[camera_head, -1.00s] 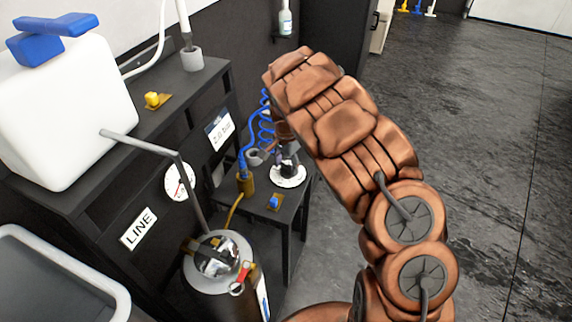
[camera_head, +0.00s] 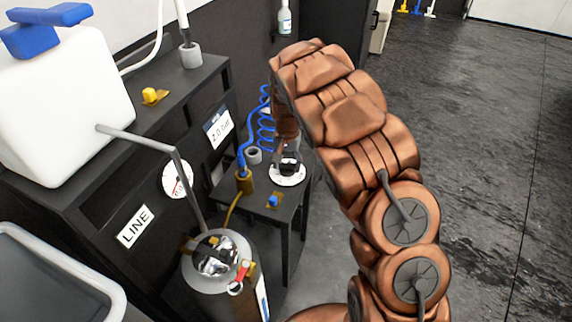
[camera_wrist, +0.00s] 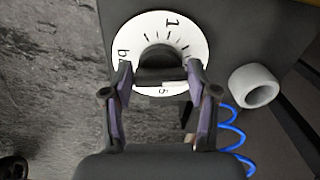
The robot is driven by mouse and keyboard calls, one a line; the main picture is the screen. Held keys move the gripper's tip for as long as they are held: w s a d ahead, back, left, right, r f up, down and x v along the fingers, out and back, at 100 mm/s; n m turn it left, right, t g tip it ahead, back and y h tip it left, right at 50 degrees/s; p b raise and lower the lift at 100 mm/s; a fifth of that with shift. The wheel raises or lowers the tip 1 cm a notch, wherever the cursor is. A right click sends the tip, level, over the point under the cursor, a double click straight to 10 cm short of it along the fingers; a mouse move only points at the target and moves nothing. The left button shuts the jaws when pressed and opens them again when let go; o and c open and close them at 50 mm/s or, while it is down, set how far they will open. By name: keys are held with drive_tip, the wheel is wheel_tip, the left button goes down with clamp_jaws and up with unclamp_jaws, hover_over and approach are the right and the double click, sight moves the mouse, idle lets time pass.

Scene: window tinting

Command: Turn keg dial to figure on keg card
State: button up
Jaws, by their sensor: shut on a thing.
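The keg dial (camera_wrist: 146,26) is a white disc with black ticks and figures and a dark knob (camera_wrist: 158,57) at its middle. In the head view the dial (camera_head: 288,179) sits on a small dark table. My gripper (camera_wrist: 160,76) is shut on the knob, one finger at each side, and partly hides the dial's lower part. A "1" shows near the top; the other figures are hard to read. In the head view my gripper (camera_head: 289,162) comes down on the dial from above. The card (camera_head: 219,129) on the dark bench appears to read 2.0 BAR.
A keg (camera_head: 213,277) stands in front of the small table (camera_head: 291,213). A gauge (camera_head: 177,180) and a LINE label (camera_head: 136,227) are on the bench. A blue coiled hose (camera_head: 265,125) and a grey ring (camera_wrist: 254,86) are close to the dial. Open floor lies at right.

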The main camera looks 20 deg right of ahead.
sight(288, 164)
drive_tip(key=n+b, duration=0.1)
drive_tip(key=n, duration=0.5)
drive_tip(key=shift+d+r, duration=0.1)
drive_tip(key=shift+d, duration=0.05)
drive_tip(key=shift+n, duration=0.3)
drive_tip(key=shift+w, duration=0.1)
drive_tip(key=o, duration=1.2)
drive_tip(key=shift+c, duration=0.2)
wheel_tip(288, 164, up, 12)
